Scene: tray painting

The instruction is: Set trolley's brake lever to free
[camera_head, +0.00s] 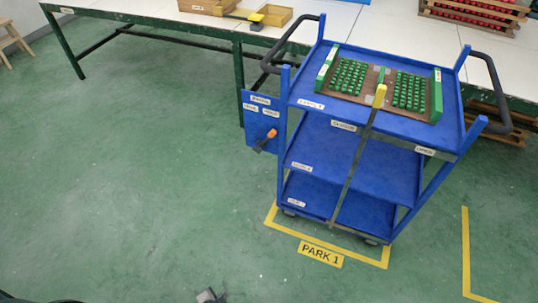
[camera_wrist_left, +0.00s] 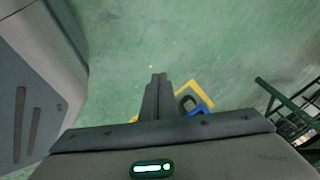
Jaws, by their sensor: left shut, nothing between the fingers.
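The blue trolley (camera_head: 330,140) stands upright on the floor inside a yellow-marked bay. A blue brake panel (camera_head: 259,122) with small white labels is on its left side. The brake lever (camera_head: 272,133) has an orange tip and a dark arm, and it tilts up to the right; the labels are too small to read surely. My left gripper (camera_head: 210,295) is at the bottom edge of the head view, well in front of the trolley and touching nothing. In the left wrist view its fingers (camera_wrist_left: 158,78) are shut and empty. My right gripper is not in view.
A board with green pieces (camera_head: 375,83) lies on the trolley's top shelf. A long table (camera_head: 190,22) with green legs is behind. Floor marking "PARK 1" (camera_head: 321,254) is in front. Floor to the left is clear.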

